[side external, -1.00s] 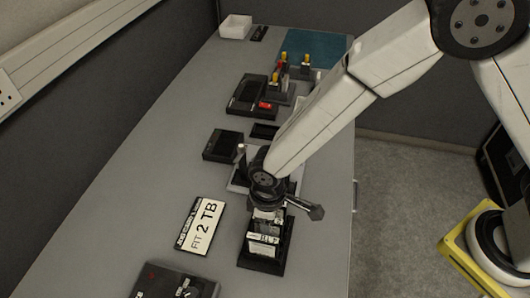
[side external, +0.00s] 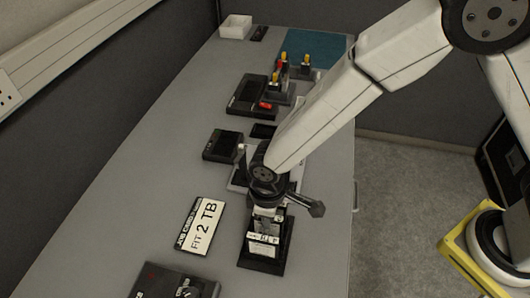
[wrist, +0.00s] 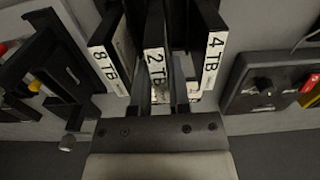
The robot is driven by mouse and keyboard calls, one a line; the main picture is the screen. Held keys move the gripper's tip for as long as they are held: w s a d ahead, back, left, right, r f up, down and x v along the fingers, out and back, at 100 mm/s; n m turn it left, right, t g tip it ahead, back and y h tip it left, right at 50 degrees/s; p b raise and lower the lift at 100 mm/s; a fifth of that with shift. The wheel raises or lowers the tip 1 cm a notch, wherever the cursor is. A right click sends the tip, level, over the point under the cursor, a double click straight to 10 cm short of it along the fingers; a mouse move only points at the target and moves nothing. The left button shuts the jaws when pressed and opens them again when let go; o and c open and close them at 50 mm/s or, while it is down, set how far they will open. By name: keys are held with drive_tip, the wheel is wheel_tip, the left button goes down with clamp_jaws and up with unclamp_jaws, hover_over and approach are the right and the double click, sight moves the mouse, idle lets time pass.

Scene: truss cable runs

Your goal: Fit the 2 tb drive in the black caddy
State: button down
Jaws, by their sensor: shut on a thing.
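The 2 TB drive (wrist: 155,62) is a black slab with a white label in the wrist view, standing between the 8 TB drive (wrist: 109,70) and the 4 TB drive (wrist: 213,60). My gripper (wrist: 162,95) is shut on the 2 TB drive. In the side view my gripper (side external: 265,208) is over a black drive rack (side external: 262,265), partly hiding the drives. I cannot tell whether the held drive is clear of the rack. Dark trays lie behind it, one nearer (side external: 222,146) and one farther (side external: 245,92); I cannot tell which is the black caddy.
A card reading "FIT 2 TB" (side external: 201,226) lies left of the rack. A black box with a knob (side external: 175,283) is at the front. A small stand with yellow and red tops (side external: 283,82) and a white bin (side external: 235,27) are farther back. Bare grey bench lies to the left.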

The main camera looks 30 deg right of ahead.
drive_tip(key=shift+r, duration=1.9)
drive_tip(key=shift+r, duration=0.1)
drive_tip(key=shift+r, duration=1.95)
drive_tip(key=shift+r, duration=0.1)
drive_tip(key=shift+r, duration=0.3)
wheel_tip(320, 180, up, 7)
drive_tip(key=w+d, duration=0.4)
drive_tip(key=w, duration=0.3)
drive_tip(key=w+d, duration=0.4)
drive_tip(key=w, duration=0.4)
drive_tip(key=shift+s+f, duration=0.15)
drive_tip(key=shift+f, duration=1.1)
drive_tip(key=shift+s+f, duration=0.1)
drive_tip(key=shift+f, duration=1.1)
